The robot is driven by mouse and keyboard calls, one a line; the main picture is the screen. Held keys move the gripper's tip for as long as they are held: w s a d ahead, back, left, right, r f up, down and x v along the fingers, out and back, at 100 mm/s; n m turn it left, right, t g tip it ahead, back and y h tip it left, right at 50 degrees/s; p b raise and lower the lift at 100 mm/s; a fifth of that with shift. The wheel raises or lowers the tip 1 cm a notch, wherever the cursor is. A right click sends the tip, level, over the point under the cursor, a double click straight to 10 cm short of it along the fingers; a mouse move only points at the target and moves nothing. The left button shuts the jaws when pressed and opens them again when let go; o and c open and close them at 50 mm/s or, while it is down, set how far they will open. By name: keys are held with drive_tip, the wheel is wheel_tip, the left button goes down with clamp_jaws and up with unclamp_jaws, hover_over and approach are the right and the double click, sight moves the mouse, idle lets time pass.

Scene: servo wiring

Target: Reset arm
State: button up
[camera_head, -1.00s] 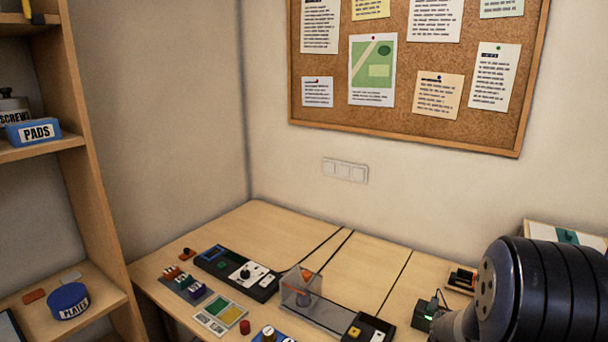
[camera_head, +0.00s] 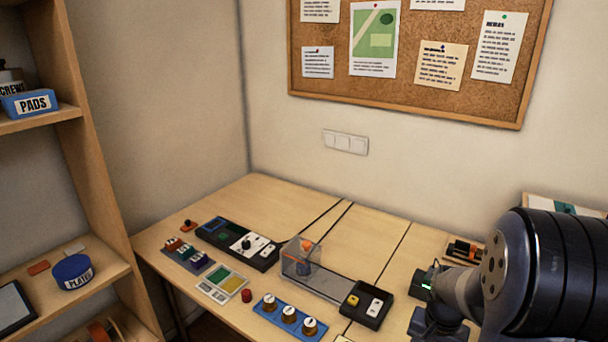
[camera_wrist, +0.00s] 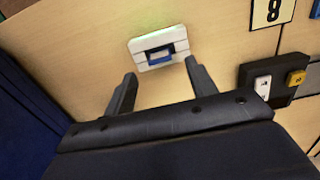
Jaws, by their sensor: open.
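My arm shows at the right edge of the head view, over the right side of the wooden table (camera_head: 375,235). My gripper (camera_wrist: 160,67) shows in the wrist view with its two dark fingers spread apart and nothing between them. Just beyond the fingertips is a small white block with a blue part (camera_wrist: 158,48) on the wood surface; the fingers look apart from it. The gripper's fingers cannot be made out in the head view.
A black box with yellow and white switches (camera_head: 367,304) is left of my arm, and also shows in the wrist view (camera_wrist: 272,82). A clear-covered orange part (camera_head: 302,258), a blue board with three knobs (camera_head: 289,316) and a black control panel (camera_head: 238,243) stand further left. Shelves (camera_head: 95,130) rise at left.

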wheel_tip(320, 180, down, 4)
drive_tip(key=shift+r, duration=0.15)
wheel_tip(320, 180, up, 9)
drive_tip(key=p, duration=0.8)
drive_tip(key=shift+s+a+f+m+g+y+b, duration=0.2)
drive_tip(key=shift+s+a+f+m+b, duration=0.15)
drive_tip(key=shift+s+a+f+m, duration=0.35)
drive_tip(key=shift+s+a+f+m+g+y+b, duration=0.2)
drive_tip(key=shift+s+a+f+m+b, duration=0.15)
drive_tip(key=shift+s+a, duration=0.6)
drive_tip(key=shift+w+a, duration=0.15)
drive_tip(key=shift+w, duration=0.05)
